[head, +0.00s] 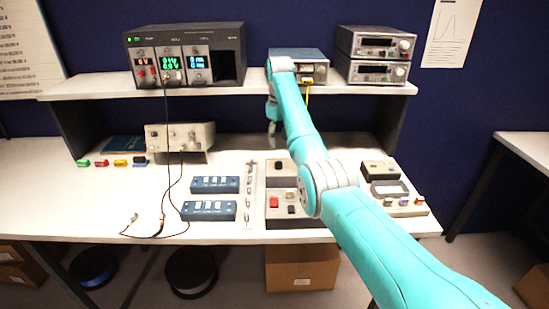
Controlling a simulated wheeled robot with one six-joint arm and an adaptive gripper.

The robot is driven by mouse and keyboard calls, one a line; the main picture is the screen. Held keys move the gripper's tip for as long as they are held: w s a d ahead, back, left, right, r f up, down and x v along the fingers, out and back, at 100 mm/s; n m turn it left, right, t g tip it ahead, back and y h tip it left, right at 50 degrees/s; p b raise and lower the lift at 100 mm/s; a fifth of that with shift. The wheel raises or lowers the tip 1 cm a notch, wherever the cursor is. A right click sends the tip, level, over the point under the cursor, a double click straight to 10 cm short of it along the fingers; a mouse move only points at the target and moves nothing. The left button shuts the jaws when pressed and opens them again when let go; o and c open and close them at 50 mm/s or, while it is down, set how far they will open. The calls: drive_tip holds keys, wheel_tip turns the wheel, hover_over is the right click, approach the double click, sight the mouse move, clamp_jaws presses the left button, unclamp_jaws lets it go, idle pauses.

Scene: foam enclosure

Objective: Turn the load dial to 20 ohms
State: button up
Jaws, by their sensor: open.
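My gripper (272,126) is small and partly hidden at the end of my turquoise arm. It hangs just below the front edge of the shelf, in front of the middle instrument. It is open, with nothing seen between its fingers. No dial marked in ohms can be read from here. The middle instrument (314,55) on the shelf is partly covered by my arm, and a yellow cable runs from its front. A beige box (158,140) with small knobs stands on the bench at the left. I cannot tell which of these carries the load dial.
A black rack (225,40) with lit displays stands on the shelf (100,88) at the left, and two stacked instruments (375,55) at the right. Dark leads hang to the bench. The bench's left front is clear.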

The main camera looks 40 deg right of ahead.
sight(279, 162)
wheel_tip(279, 162, down, 10)
drive_tip(key=shift+r, duration=0.2)
clamp_jaws()
idle(0.4)
